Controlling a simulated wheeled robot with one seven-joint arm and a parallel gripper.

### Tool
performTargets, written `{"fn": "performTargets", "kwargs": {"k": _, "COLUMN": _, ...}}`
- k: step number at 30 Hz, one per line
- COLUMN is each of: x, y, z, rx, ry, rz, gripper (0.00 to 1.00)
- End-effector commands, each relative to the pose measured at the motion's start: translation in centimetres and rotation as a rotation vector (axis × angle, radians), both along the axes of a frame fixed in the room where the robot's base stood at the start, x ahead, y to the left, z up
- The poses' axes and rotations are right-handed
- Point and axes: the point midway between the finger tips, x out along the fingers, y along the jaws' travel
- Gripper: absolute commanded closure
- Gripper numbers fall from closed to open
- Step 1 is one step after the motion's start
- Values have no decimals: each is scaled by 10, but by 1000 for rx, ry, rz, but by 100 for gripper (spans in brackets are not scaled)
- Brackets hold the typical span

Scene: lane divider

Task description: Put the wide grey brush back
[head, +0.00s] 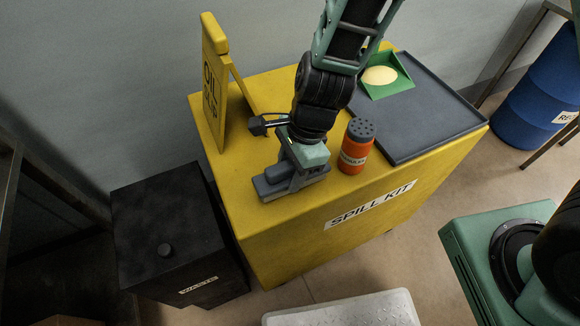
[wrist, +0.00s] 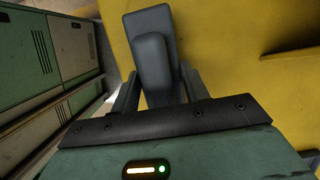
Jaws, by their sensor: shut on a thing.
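The wide grey brush (head: 266,186) is at the front left corner of the yellow spill kit's top (head: 236,180). My gripper (head: 295,178) is over it from above and shut on it. In the wrist view the brush (wrist: 150,60) shows a wide dark grey block with a narrower raised part, between the fingers of my gripper (wrist: 155,92). The fingers partly hide the brush. I cannot tell whether its underside touches the yellow top.
An orange shaker (head: 355,150) stands close right of my gripper. A dark grey mat (head: 425,115) lies on the right, with a green dustpan (head: 392,86) holding a pale yellow mound (head: 379,75). A yellow sign (head: 214,85) stands behind left. A black waste bin (head: 165,235) is lower left.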

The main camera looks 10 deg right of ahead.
Motion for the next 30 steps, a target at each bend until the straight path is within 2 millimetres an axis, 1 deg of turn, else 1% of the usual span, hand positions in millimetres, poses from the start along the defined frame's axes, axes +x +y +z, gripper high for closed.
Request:
{"fn": "performTargets", "kwargs": {"k": 4, "x": 0, "y": 0, "z": -5, "rx": 0, "ry": -1, "rz": -1, "gripper": 80}}
{"fn": "performTargets", "kwargs": {"k": 5, "x": 0, "y": 0, "z": -5, "rx": 0, "ry": -1, "rz": -1, "gripper": 49}}
{"fn": "performTargets", "kwargs": {"k": 6, "x": 0, "y": 0, "z": -4, "rx": 0, "ry": -1, "rz": -1, "gripper": 38}}
{"fn": "performTargets", "kwargs": {"k": 7, "x": 0, "y": 0, "z": -4, "rx": 0, "ry": -1, "rz": 0, "gripper": 33}}
{"fn": "performTargets", "kwargs": {"k": 19, "x": 0, "y": 0, "z": -1, "rx": 1, "ry": -2, "rz": 1, "gripper": 33}}
{"fn": "performTargets", "kwargs": {"k": 26, "x": 4, "y": -12, "z": 45, "rx": 1, "ry": -5, "rz": 1, "gripper": 33}}
{"fn": "performTargets", "kwargs": {"k": 30, "x": 6, "y": -22, "z": 78, "rx": 3, "ry": -6, "rz": -1, "gripper": 33}}
